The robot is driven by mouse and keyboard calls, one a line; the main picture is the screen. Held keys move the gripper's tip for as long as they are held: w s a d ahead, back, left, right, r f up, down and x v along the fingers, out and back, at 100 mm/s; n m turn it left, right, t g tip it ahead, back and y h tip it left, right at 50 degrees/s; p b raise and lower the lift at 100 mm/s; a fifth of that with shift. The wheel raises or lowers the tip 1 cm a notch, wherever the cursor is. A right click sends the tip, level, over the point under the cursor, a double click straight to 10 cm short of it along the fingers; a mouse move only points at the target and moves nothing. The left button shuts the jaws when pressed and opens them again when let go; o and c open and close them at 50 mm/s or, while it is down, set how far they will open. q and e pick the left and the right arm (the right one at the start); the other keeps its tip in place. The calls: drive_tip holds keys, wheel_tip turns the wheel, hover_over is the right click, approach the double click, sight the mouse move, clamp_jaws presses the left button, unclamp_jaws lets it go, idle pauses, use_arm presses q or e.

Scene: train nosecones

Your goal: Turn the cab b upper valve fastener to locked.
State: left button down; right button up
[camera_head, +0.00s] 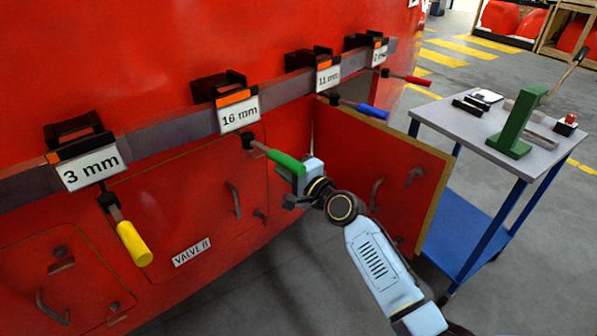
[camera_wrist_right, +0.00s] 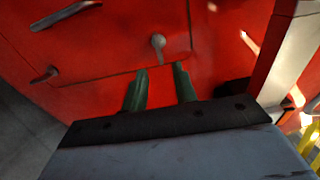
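A red panel (camera_head: 160,215) with the label VALVE B (camera_head: 192,252) is in the middle of the red nosecone. Its right side has a long handle (camera_head: 235,200) and a small fastener (camera_head: 260,215). I cannot tell which fastener is the upper one. My right gripper (camera_head: 293,203) is just right of this panel. In the right wrist view my gripper (camera_wrist_right: 160,72) is open and empty, its two dark green fingers apart. A round-headed fastener (camera_wrist_right: 158,42) shows just beyond the fingertips, in line with the gap; contact is not visible. My left gripper is out of view.
A green-handled tool (camera_head: 285,162) hangs close by my right gripper. Yellow (camera_head: 134,244), blue (camera_head: 372,111) and red tools hang along the rail. An open red door (camera_head: 395,160) stands right of my gripper. A cart (camera_head: 540,152) stands farther right.

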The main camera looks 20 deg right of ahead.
drive_tip(key=v, duration=0.6)
drive_tip(key=shift+w, duration=0.1)
drive_tip(key=s+d+f+n+g+h, duration=0.1)
drive_tip(key=s+f+n+g+h, duration=0.15)
drive_tip(key=f, duration=0.85)
drive_tip(key=s+d+f+n+g+h, duration=0.1)
drive_tip(key=s+f+g, duration=0.15)
drive_tip(key=f, duration=0.85)
drive_tip(key=s+d+f+n+g+h, duration=0.1)
drive_tip(key=s+f+n+g, duration=0.2)
drive_tip(key=s+f, duration=1.05)
drive_tip(key=s+d+f+n+g, duration=0.1)
drive_tip(key=s+f+n+g, duration=0.1)
drive_tip(key=s+f, duration=0.4)
drive_tip(key=s+d+f+n+g+h, duration=0.1)
drive_tip(key=s+f+n+g, duration=0.2)
drive_tip(key=s, duration=1.3)
drive_tip(key=s+d+f+n+g+h, duration=0.1)
drive_tip(key=s+f+n, duration=0.3)
drive_tip(key=s+f, duration=0.5)
drive_tip(key=shift+s+d+n+g, duration=0.15)
drive_tip(key=shift+s+n+g, duration=0.2)
drive_tip(key=shift+s+g, duration=0.65)
